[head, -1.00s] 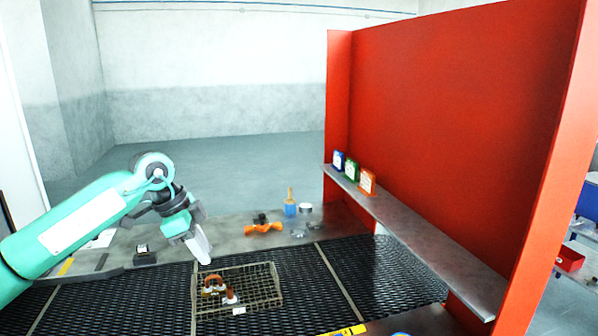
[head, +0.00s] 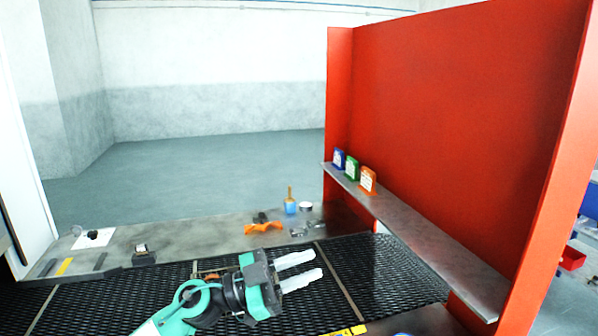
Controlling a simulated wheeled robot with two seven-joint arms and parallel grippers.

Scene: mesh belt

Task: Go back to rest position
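My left gripper (head: 316,263) is over the black mesh belt (head: 375,272), with its arm coming in from the bottom. Its two pale fingers point right and stand apart, with nothing between them. An orange-brown piece (head: 210,276) shows just behind the arm. The wire basket seen earlier is largely or wholly hidden now; I cannot tell its exact place. My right gripper is not in view.
A grey table (head: 190,237) behind the belt bears an orange part (head: 263,228), a blue container (head: 290,207) and a small dark block (head: 143,255). A red panel (head: 450,130) with a grey shelf (head: 425,242) stands at the right.

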